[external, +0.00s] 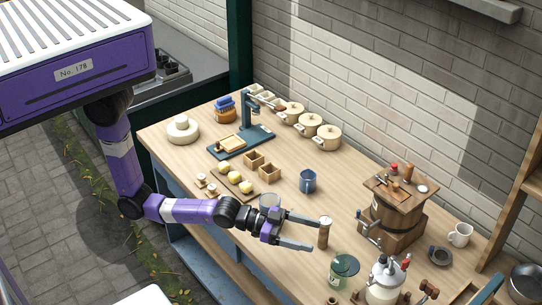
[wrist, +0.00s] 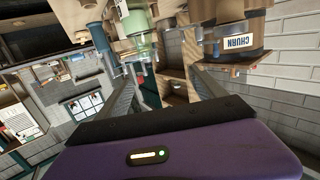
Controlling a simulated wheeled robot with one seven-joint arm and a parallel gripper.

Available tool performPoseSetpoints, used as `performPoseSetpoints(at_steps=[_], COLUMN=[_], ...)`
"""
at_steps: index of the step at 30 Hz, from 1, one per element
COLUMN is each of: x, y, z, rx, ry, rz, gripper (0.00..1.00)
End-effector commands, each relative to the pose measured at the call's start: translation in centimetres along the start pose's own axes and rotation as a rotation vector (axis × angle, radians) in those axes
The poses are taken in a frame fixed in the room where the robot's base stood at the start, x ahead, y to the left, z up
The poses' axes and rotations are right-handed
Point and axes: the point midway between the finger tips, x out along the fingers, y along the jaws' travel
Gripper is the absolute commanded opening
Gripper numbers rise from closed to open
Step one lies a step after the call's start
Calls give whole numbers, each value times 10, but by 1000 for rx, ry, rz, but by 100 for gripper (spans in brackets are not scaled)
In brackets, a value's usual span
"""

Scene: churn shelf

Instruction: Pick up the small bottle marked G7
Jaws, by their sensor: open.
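A small brown bottle-like cylinder with a pale top (external: 323,237) stands upright on the wooden bench, near its front edge. No G7 mark is legible on it, so I cannot confirm it is the named bottle. My gripper (external: 316,236) is open, with its two fingers spread low over the bench and pointing right. The cylinder is at the fingertips, seemingly at the mouth of the gap; whether a finger touches it I cannot tell. In the wrist view my open gripper (wrist: 166,76) shows both fingers, and I cannot pick out the cylinder there for sure.
A green glass jar (external: 344,268) and a white canister (external: 386,280) stand close to the right. A wooden churn (external: 395,210) stands behind them; its "CHURN" label (wrist: 244,43) shows in the wrist view.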

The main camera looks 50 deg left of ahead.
Motion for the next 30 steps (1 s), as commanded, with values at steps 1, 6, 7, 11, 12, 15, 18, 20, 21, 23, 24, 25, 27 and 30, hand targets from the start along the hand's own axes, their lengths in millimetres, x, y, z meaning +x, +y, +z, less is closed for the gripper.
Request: performPoseSetpoints(at_steps=[1, 6, 7, 11, 12, 15, 18, 20, 21, 23, 24, 25, 27, 30], x=[18, 53, 53, 48, 49, 57, 66, 69, 71, 73, 76, 78, 85, 96], y=[16, 36, 34, 29, 28, 27, 27, 27, 27, 27, 27, 26, 26, 26], z=[-7, 17, 30, 61, 63, 67, 70, 70, 71, 72, 72, 73, 75, 80], rx=[9, 23, 23, 13, 10, 4, 3, 2, 2, 2, 3, 3, 4, 4], ry=[-20, -162, -199, -292, -301, -308, -307, -306, -306, -306, -305, -306, -306, -306], rz=[23, 33, 25, 3, 0, -3, -3, -3, -3, -3, -3, -3, -3, -3], gripper=[79, 79, 79, 79, 79, 79, 79, 79, 79, 79, 79, 79, 79, 79])
